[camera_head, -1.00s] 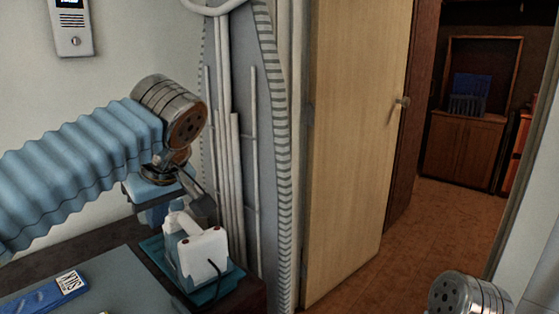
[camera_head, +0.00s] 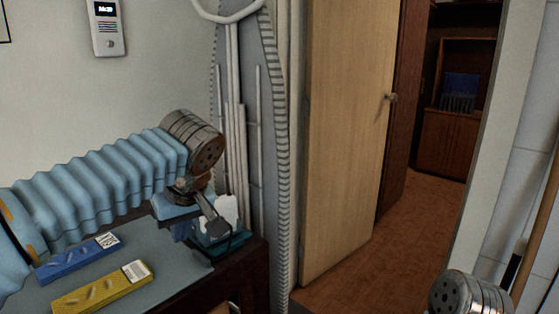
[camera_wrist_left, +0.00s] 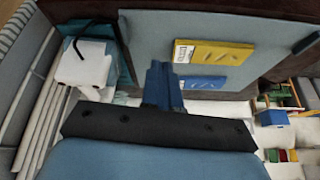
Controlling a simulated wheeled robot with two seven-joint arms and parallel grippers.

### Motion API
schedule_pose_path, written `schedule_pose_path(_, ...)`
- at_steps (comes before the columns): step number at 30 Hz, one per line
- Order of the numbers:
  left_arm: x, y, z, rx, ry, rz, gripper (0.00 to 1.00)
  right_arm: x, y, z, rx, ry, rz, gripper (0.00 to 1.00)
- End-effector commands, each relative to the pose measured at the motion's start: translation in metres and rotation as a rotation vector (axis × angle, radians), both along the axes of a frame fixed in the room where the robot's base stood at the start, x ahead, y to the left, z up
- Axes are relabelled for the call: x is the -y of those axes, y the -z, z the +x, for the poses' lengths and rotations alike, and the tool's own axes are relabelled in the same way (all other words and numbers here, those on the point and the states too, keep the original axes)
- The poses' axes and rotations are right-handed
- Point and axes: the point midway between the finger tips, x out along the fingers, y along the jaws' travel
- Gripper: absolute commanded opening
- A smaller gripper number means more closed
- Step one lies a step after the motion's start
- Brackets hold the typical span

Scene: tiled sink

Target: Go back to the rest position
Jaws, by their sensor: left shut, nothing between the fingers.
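My left gripper (camera_head: 183,228) hangs at the end of the blue ribbed arm in the head view, above the far end of the grey worktop. In the left wrist view its blue fingers (camera_wrist_left: 163,88) are together with nothing between them. They appear beside a blue packet and a yellow packet, apart from both as far as I can tell. My right gripper is not in view; only a metal joint of my right arm shows at the lower right of the head view.
A blue packet (camera_head: 78,257) and a yellow packet (camera_head: 103,288) lie on the grey worktop (camera_head: 165,272). A white device (camera_head: 226,211) stands behind the left gripper, partly hidden. An intercom (camera_head: 107,27) is on the wall. A wooden door (camera_head: 345,130) stands open beside clear floor (camera_head: 375,250).

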Motion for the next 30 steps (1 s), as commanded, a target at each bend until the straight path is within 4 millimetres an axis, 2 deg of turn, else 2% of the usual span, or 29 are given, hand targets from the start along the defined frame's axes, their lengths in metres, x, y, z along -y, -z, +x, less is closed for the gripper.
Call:
schedule_pose_path(5,0.017,0.052,0.020,-0.067,0.118,-0.012,0.00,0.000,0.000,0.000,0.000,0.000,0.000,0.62)
schedule_pose_path(8,0.029,0.092,0.030,-0.112,0.204,-0.034,0.00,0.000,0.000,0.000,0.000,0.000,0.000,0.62)
schedule_pose_path(11,0.042,0.142,0.038,-0.165,0.298,-0.072,0.00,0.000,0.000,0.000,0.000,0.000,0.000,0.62)
schedule_pose_path(14,0.057,0.210,0.039,-0.231,0.412,-0.137,0.00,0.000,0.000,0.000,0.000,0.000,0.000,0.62)
schedule_pose_path(16,0.068,0.269,0.032,-0.276,0.496,-0.208,0.00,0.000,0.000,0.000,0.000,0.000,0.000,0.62)
schedule_pose_path(17,0.072,0.295,0.026,-0.294,0.529,-0.244,0.00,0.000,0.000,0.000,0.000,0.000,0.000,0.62)
schedule_pose_path(18,0.077,0.329,0.016,-0.310,0.568,-0.294,0.00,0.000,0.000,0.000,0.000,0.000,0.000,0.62)
schedule_pose_path(20,0.084,0.379,-0.004,-0.326,0.612,-0.372,0.00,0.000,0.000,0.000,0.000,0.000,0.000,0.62)
schedule_pose_path(21,0.087,0.410,-0.020,-0.328,0.632,-0.424,0.00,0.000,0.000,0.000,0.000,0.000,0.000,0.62)
schedule_pose_path(23,0.090,0.451,-0.048,-0.321,0.647,-0.491,0.00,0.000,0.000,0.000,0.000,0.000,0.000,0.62)
schedule_pose_path(24,0.091,0.475,-0.068,-0.314,0.647,-0.527,0.00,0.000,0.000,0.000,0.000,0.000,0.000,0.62)
schedule_pose_path(27,0.088,0.518,-0.116,-0.288,0.632,-0.577,0.00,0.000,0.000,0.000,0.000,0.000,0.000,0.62)
schedule_pose_path(30,0.083,0.539,-0.150,-0.267,0.614,-0.580,0.00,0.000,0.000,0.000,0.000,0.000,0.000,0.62)
